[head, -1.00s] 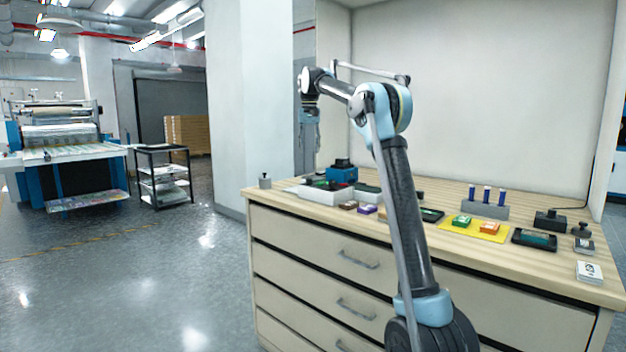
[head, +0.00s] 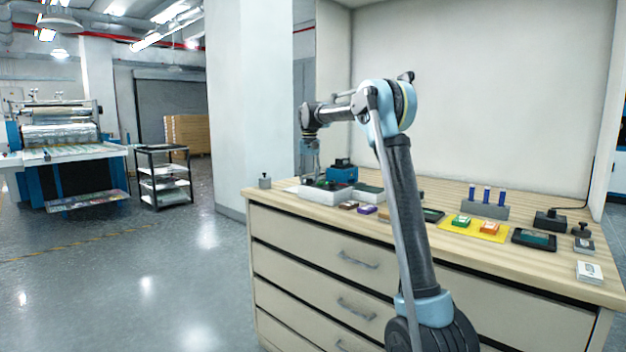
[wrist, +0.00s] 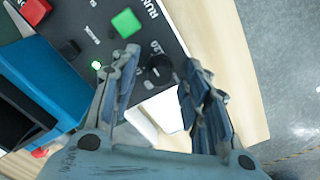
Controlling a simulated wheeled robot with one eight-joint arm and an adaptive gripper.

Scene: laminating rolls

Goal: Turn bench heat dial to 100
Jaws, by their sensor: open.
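The heat dial is most likely the round black knob (wrist: 158,69) on a dark control panel (wrist: 98,25) in the wrist view. Its number marks are too small and blurred to read. My gripper (wrist: 161,66) is open, with one finger on each side of the knob in the picture; I cannot tell whether they touch it. In the head view my gripper (head: 310,168) points down over the left end of the bench (head: 400,221), beside a blue box (head: 342,173). The knob cannot be made out there.
The panel also carries a green button (wrist: 126,22), a red button (wrist: 35,11) and a lit green lamp (wrist: 96,65). The blue box (wrist: 45,80) stands close by in the wrist view. A yellow mat (head: 462,232) and a blue-post rack (head: 485,209) lie further right.

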